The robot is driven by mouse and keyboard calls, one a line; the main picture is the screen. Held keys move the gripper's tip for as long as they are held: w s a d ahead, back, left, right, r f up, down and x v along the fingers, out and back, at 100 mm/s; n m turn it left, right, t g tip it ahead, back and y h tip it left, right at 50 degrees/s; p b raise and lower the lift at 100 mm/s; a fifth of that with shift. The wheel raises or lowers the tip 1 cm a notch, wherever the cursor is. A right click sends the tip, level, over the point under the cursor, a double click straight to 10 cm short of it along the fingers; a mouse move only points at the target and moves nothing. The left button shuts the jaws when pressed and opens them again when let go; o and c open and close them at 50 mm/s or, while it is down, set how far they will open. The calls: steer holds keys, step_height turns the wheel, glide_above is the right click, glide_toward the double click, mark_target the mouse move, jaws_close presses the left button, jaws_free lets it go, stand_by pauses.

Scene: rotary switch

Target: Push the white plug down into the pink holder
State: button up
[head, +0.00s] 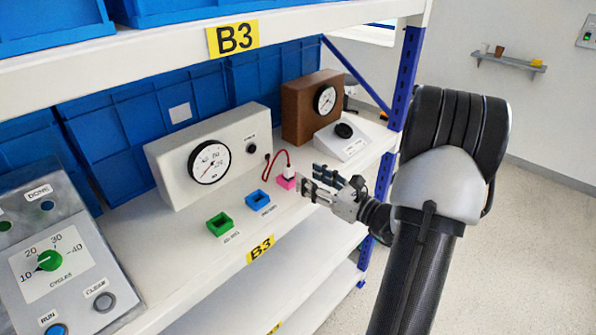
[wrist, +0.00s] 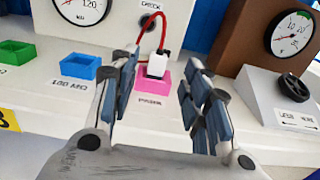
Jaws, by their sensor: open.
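The white plug (head: 288,172) with a red cable stands upright at the pink holder (head: 286,183) on the shelf. In the wrist view the plug (wrist: 157,65) rises above the pink holder (wrist: 150,85), with its lower end at the holder's opening; how deep it sits I cannot tell. My gripper (head: 318,183) is open just to the right of the plug in the head view. In the wrist view my gripper (wrist: 162,92) has its fingers spread on both sides of the plug and holder, with nothing between them touching visibly.
A blue holder (head: 258,201) and a green holder (head: 219,224) stand left of the pink one. A white gauge box (head: 180,160) stands behind, joined to the red cable. The shelf front (head: 200,285) is clear.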

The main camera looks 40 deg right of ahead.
steer(key=shift+s+d, duration=0.1)
steer(key=shift+s, duration=1.5)
steer(key=w+a+r+n+g+y+p, duration=0.1)
steer(key=a+r+n+g+y, duration=0.2)
steer(key=a+n+g+y, duration=0.75)
steer(key=a+r+n+t+y+p, duration=0.1)
steer(key=a+r+n, duration=0.3)
steer(key=a, duration=1.3)
steer(key=s+a+n+g+h+p, duration=0.1)
steer(key=s+a+n+g+h, duration=0.3)
steer(key=s+a+n+g, duration=0.85)
steer(key=s+d+f+n+t+h+b, duration=0.1)
steer(key=s+d+n+t+h+b, duration=0.2)
steer(key=d+n+t+h, duration=0.4)
steer(key=shift+s+d+f+n+t+h, duration=0.35)
steer(key=shift+s+n+t+h, duration=0.2)
steer(key=shift+t+h, duration=0.3)
